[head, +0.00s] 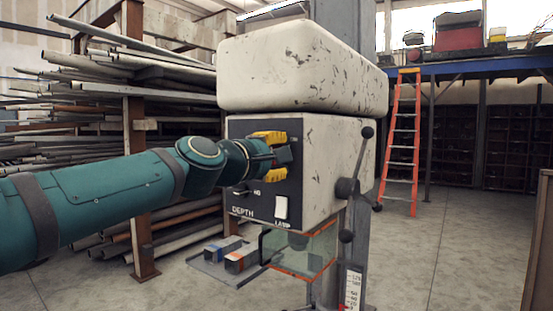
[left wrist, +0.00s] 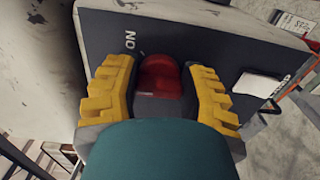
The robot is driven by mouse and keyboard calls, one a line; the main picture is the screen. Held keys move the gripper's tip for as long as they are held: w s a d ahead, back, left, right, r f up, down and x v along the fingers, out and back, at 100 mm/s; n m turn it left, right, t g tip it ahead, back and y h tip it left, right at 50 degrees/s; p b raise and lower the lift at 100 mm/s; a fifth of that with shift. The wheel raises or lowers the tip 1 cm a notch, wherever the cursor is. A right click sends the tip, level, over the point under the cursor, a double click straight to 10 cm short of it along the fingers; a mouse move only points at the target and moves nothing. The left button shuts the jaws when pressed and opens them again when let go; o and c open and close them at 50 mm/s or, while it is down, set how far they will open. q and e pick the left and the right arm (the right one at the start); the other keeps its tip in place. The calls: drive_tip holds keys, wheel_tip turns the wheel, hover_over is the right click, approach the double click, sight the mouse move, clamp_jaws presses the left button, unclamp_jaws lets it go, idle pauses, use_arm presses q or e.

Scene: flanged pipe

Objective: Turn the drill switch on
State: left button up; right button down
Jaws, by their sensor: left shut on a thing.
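The drill press (head: 305,68) has a scuffed cream head with a dark control panel (head: 262,195) on its front. My left gripper (head: 280,155) is at the upper part of this panel. In the left wrist view, its yellow fingers (left wrist: 160,78) are closed on both sides of a red switch knob (left wrist: 160,76). The letters "ON" (left wrist: 130,42) stand on the panel just beside the knob. In the head view the knob is hidden by the gripper. My right gripper is not in view.
A white lamp switch (head: 281,207) sits lower on the panel. A lever handle (head: 348,187) sticks out at the drill's right side. A clear guard (head: 300,250) and small blocks (head: 240,258) are below. Pipe racks (head: 110,75) stand left, an orange ladder (head: 402,140) behind right.

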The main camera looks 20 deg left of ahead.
use_arm(q)
drive_tip(key=m+b, duration=0.1)
drive_tip(key=m, duration=0.3)
drive_tip(key=shift+f+m, duration=0.15)
drive_tip(key=shift+m, duration=0.15)
drive_tip(key=m+b, duration=0.2)
drive_tip(key=m, duration=0.2)
drive_tip(key=shift+a, duration=0.1)
drive_tip(key=shift+m, duration=0.3)
drive_tip(key=o, duration=1.2)
drive_tip(key=v, duration=1.2)
